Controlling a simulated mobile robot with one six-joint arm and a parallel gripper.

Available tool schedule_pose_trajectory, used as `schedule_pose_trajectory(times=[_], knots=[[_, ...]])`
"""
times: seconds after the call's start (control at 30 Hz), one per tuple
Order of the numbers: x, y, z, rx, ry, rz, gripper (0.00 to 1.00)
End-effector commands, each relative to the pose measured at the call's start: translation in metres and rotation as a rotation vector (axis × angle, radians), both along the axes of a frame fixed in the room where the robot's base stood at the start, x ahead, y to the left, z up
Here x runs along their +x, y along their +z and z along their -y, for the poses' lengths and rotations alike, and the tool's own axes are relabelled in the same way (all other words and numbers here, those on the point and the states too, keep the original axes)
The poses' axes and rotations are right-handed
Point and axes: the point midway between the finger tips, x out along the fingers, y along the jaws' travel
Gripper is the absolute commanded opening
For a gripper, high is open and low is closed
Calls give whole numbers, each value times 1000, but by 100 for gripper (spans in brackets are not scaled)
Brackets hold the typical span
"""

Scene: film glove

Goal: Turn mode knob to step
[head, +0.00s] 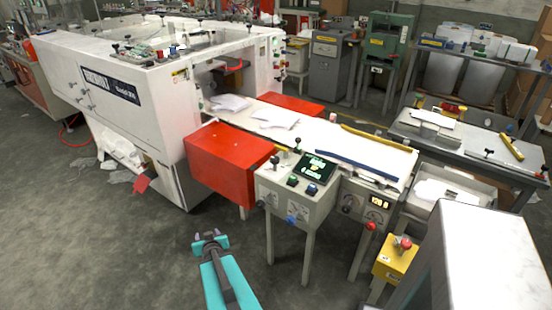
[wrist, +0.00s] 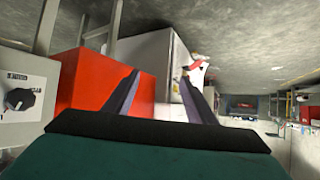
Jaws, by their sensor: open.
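A grey-white control box (head: 292,202) on legs stands at the middle of the head view. Its front face has a dark knob (head: 262,204) at the left and a blue one (head: 291,219) to the right. A black knob (wrist: 20,99) shows on a pale panel at the left edge of the wrist view; its label is too small to read. I cannot tell which knob is the mode knob. My gripper (head: 210,238) is open and empty, in front and to the left of the box, touching nothing. Its two fingers (wrist: 160,82) also show in the wrist view.
A red box (head: 228,160) stands behind and left of the control box. A second panel with dials (head: 364,208) is at its right. A yellow box with a red button (head: 396,258) stands at lower right. The floor (head: 110,255) at lower left is clear.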

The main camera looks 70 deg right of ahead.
Motion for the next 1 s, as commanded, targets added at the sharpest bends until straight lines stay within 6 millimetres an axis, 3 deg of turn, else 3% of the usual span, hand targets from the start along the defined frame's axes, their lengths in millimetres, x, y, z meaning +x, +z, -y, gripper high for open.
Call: schedule_pose_trajectory(times=[0.03, 0.2, 0.4, 0.5, 0.7, 1.0], knots=[[-15, 18, 24, -46, -54, 13, 51], [-59, 74, 89, -189, -194, 104, 51], [-126, 139, 151, -365, -362, 180, 51], [-158, 165, 171, -439, -433, 205, 51], [-196, 195, 190, -525, -513, 227, 51], [-202, 198, 192, -538, -526, 230, 51]])
